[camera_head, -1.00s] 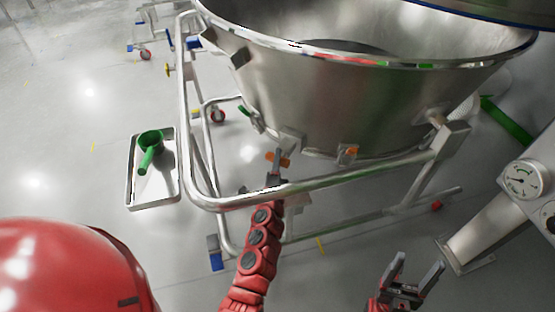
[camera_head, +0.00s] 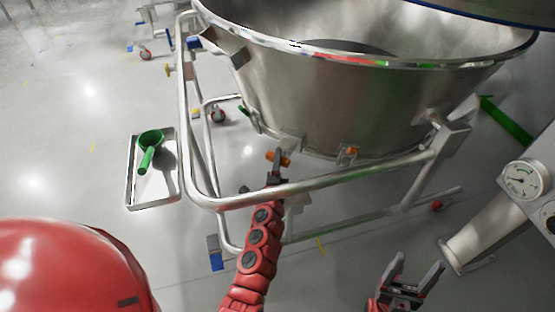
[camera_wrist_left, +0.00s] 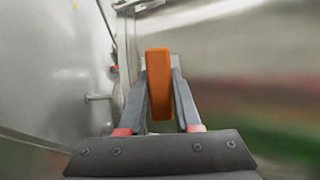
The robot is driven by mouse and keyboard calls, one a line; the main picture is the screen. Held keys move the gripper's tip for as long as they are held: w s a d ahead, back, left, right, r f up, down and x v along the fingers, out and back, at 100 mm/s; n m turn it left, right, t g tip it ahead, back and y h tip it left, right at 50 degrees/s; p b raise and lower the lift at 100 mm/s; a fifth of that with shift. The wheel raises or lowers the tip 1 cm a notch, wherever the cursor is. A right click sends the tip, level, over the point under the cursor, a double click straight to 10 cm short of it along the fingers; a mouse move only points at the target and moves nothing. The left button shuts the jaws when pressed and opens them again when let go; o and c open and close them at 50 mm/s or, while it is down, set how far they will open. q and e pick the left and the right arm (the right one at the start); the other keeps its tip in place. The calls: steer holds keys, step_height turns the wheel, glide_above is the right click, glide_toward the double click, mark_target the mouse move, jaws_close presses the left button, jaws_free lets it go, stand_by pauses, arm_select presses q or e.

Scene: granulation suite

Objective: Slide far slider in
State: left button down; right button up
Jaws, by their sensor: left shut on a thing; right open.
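A large steel bowl (camera_head: 320,100) sits in a tubular steel frame (camera_head: 310,187). Two orange slider handles show under its lower edge: one (camera_head: 278,158) at my left gripper and another (camera_head: 349,154) to the right of it. My left gripper (camera_head: 277,163) reaches across the frame's front tube and is shut on the left orange handle. In the left wrist view the orange handle (camera_wrist_left: 159,84) stands between the two fingers. The slider's body behind the handle is mostly hidden. My right gripper (camera_head: 417,276) is open and empty at the lower right, away from the bowl.
A gauge (camera_head: 522,180) on a steel unit stands at the right. The frame's front tube runs close beneath my left wrist.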

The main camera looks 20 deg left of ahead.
mark_target(283, 157)
arm_select(q)
steer(key=w, duration=0.1)
steer(key=w+b, duration=0.1)
steer(key=w, duration=0.1)
steer(key=shift+w+d+f, duration=0.1)
steer(key=shift+d, duration=0.3)
steer(key=shift+r, duration=0.2)
steer(key=c, duration=0.6)
jaws_free()
steer(key=shift+w+r, duration=0.1)
steer(key=shift+r, duration=0.3)
steer(key=shift+s+d, duration=0.15)
steer(key=shift+s, duration=0.2)
steer(key=f+b+v, duration=0.1)
steer(key=v, duration=1.6)
steer(key=shift+a, duration=0.25)
